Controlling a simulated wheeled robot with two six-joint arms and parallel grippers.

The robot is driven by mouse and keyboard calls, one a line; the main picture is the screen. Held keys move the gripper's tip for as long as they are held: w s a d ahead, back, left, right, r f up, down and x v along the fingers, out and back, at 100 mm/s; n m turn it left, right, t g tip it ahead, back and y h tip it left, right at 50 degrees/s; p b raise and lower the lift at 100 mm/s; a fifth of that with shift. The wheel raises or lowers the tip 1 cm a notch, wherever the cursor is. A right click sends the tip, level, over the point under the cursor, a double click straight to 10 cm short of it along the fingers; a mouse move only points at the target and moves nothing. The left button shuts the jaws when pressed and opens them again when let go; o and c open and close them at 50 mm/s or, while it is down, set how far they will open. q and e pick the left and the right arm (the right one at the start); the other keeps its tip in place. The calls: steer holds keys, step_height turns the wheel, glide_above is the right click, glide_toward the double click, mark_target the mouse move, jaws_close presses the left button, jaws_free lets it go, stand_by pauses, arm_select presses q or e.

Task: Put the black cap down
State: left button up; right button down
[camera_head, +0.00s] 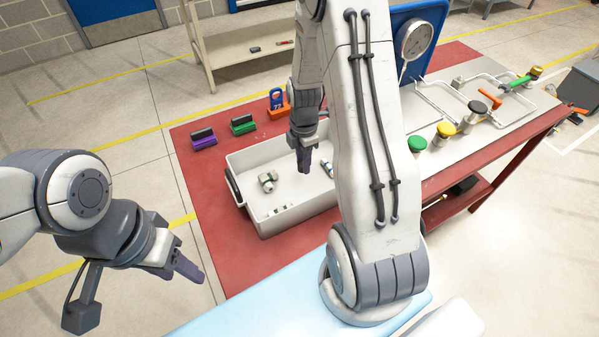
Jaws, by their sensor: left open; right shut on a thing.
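My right gripper (304,165) hangs fingers down over the grey tray (290,222). It is shut on the black cap, which I can hardly tell from the dark fingers. My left gripper (178,245) is open and empty, left of the red table (213,236). A round black knob-like top (478,107) stands on the panel at the right.
The tray holds a small metal fitting (267,180) and other small parts. Purple (204,141) and green (243,125) blocks and an orange-and-blue padlock piece (278,103) stand behind it. Green (417,143) and yellow (446,129) knobs and pipes fill the right side.

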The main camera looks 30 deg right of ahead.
mark_target(299, 168)
steer(key=shift+s+a+f, duration=0.2)
steer(key=shift+a+f, duration=0.3)
steer(key=shift+a, duration=0.15)
step_height(299, 168, down, 3)
steer(key=shift+f+p, duration=0.1)
steer(key=shift+p, duration=0.4)
steer(key=shift+f, duration=0.4)
steer(key=c, duration=0.6)
jaws_free()
steer(key=shift+f, duration=0.1)
